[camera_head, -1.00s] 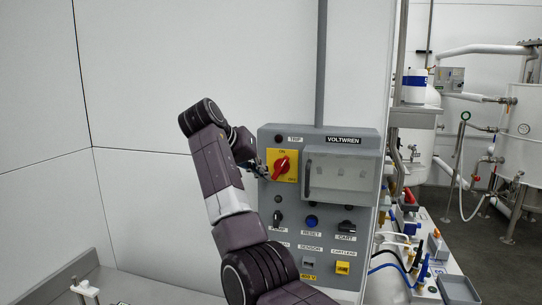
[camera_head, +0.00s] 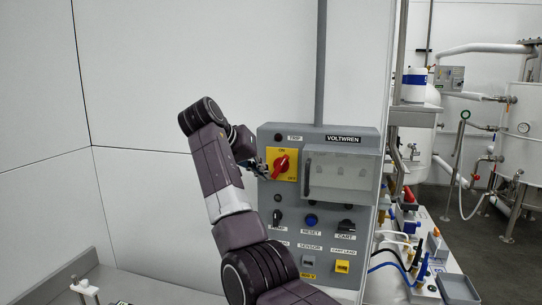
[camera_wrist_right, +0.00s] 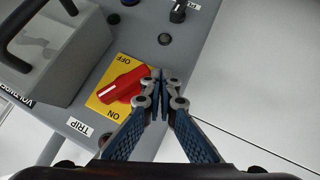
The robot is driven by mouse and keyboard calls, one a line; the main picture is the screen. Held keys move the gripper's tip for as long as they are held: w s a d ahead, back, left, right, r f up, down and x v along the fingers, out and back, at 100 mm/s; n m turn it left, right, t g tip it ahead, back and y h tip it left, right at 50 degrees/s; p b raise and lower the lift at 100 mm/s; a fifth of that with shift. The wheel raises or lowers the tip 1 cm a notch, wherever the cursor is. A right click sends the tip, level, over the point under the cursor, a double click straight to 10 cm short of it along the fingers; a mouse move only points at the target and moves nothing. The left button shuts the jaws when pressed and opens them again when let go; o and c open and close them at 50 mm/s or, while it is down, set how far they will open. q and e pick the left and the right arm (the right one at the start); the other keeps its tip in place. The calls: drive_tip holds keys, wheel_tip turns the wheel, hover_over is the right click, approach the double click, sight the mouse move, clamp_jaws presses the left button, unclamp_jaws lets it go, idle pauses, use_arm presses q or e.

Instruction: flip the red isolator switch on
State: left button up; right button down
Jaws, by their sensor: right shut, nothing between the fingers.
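The red isolator switch (camera_head: 281,165) is a rotary handle on a yellow plate (camera_head: 292,154) marked ON and OFF, on the upper left of a grey control panel. Its handle sits at a slant. In the right wrist view the red handle (camera_wrist_right: 124,86) lies between the OFF and ON labels, with a white mark near its left end. My right gripper (camera_head: 262,169) is at the left edge of the plate. In the wrist view its shut, empty fingertips (camera_wrist_right: 161,78) are beside the right end of the handle; I cannot tell whether they touch. My left gripper is not in view.
The panel (camera_head: 268,232) carries a clear-windowed cover (camera_head: 342,174) with a handle right of the switch, and several knobs and buttons below. A grey conduit (camera_head: 321,65) rises above it. Bare white wall is at left. Tanks and pipes stand at far right.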

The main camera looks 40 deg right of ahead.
drive_tip(key=shift+s+d+r, duration=0.15)
drive_tip(key=shift+d+r, duration=0.05)
idle(0.5)
drive_tip(key=shift+s+d+r, duration=0.1)
drive_tip(key=shift+d+r, duration=0.1)
drive_tip(key=shift+r, duration=0.2)
drive_tip(key=v, duration=1.1)
drive_tip(key=shift+a, duration=0.6)
drive_tip(key=shift+a+f, duration=0.1)
drive_tip(key=shift+f, duration=0.15)
